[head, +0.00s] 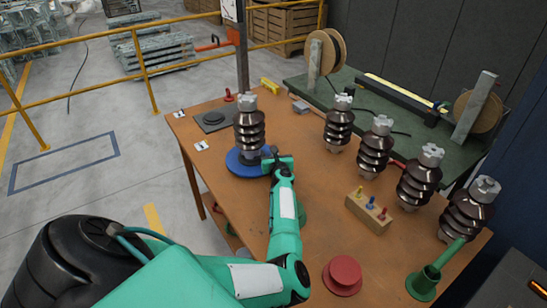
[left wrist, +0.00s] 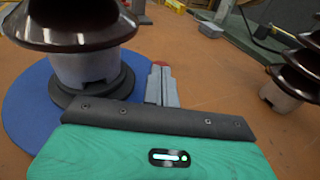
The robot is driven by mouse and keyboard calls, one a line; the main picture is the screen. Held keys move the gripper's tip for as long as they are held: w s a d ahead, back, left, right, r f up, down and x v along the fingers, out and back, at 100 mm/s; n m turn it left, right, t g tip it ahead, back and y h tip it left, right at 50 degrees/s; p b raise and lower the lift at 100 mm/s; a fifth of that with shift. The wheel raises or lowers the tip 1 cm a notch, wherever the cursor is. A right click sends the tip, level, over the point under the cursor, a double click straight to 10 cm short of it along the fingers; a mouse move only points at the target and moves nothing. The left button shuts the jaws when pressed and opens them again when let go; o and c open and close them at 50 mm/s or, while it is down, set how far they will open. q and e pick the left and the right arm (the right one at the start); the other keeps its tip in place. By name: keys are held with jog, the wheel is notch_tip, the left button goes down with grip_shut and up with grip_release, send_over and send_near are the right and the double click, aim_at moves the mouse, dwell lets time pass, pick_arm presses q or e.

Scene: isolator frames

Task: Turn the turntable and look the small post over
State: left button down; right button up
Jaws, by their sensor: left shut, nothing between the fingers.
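The blue turntable (head: 235,162) lies at the left of the brown wooden table. A dark brown ribbed post (head: 249,122) with a grey cap and grey foot stands upright on it. My left gripper (head: 279,160) is shut and empty at the turntable's right side, beside the post's foot. In the left wrist view the closed fingers (left wrist: 161,85) are just right of the post (left wrist: 85,70) and its black base ring, by the edge of the blue disc (left wrist: 25,125). I cannot tell whether they touch the disc. My right gripper is not in view.
Several similar posts (head: 374,148) stand in a row to the right. A wooden block with coloured pegs (head: 368,208), a red knob (head: 343,272) and a green flanged stand (head: 424,280) are nearer. A grey pad (head: 212,121) lies behind the turntable.

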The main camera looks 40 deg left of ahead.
pick_arm(q)
jog(key=shift+w+a+f+n+g+y+b, duration=0.1)
jog(key=shift+w+a+n+g+y+b, duration=0.1)
jog(key=shift+w+n+g+y+b, duration=0.3)
jog(key=shift+w+a+f+n+g+y+b, duration=0.15)
jog(key=shift+n+g+y+b, duration=0.15)
jog(key=shift+n+g+b, duration=0.3)
jog(key=shift+w+a+r+b, duration=0.25)
jog(key=shift+a+b, duration=0.1)
jog(key=shift+b, duration=0.35)
jog(key=shift+w+a, duration=0.1)
